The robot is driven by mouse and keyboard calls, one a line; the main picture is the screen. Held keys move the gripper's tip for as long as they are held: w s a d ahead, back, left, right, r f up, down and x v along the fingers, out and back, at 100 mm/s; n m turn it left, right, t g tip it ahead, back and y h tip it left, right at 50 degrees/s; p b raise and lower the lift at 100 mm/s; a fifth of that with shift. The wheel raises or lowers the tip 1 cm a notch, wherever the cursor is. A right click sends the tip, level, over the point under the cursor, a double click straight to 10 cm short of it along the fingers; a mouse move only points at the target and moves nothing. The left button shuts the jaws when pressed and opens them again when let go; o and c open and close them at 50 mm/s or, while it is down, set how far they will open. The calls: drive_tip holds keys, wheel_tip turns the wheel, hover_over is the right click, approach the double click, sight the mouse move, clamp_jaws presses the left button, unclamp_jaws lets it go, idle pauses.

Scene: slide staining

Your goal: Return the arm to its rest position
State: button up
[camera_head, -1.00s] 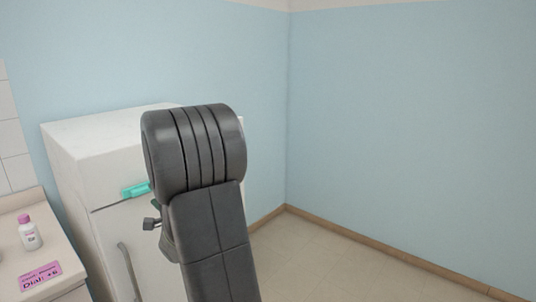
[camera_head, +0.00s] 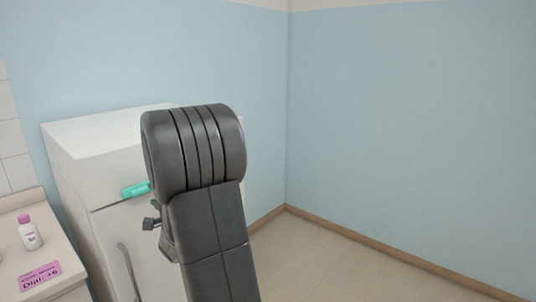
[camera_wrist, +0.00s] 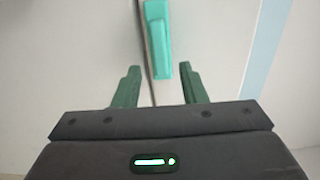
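My gripper (camera_wrist: 158,88) shows in the wrist view with its two green fingers spread apart. Nothing is between the fingertips. Beyond them is a teal handle-like piece (camera_wrist: 158,40) on a white upright front with a dark seam. In the head view my dark grey arm stands folded in the middle, and my gripper is mostly hidden behind it. The teal piece (camera_head: 134,190) shows just left of the arm, on the white fridge-like cabinet (camera_head: 95,165).
A counter (camera_head: 12,285) at the lower left holds a pink-capped white bottle (camera_head: 30,235) and a pink label reading "Dial: x6" (camera_head: 40,275). A grey handle (camera_head: 128,265) is on the cabinet's lower door. Bare floor (camera_head: 330,265) lies to the right, bounded by blue walls.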

sight(147, 188)
drive_tip(key=x, duration=0.3)
drive_tip(key=shift+w+a, duration=0.25)
drive_tip(key=shift+w+a+f+n, duration=0.1)
drive_tip(key=shift+n, duration=1)
drive_tip(key=n, duration=0.1)
drive_tip(key=n+b, duration=0.1)
drive_tip(key=n, duration=0.1)
drive_tip(key=shift+r+n, duration=0.3)
drive_tip(key=shift+r, duration=0.05)
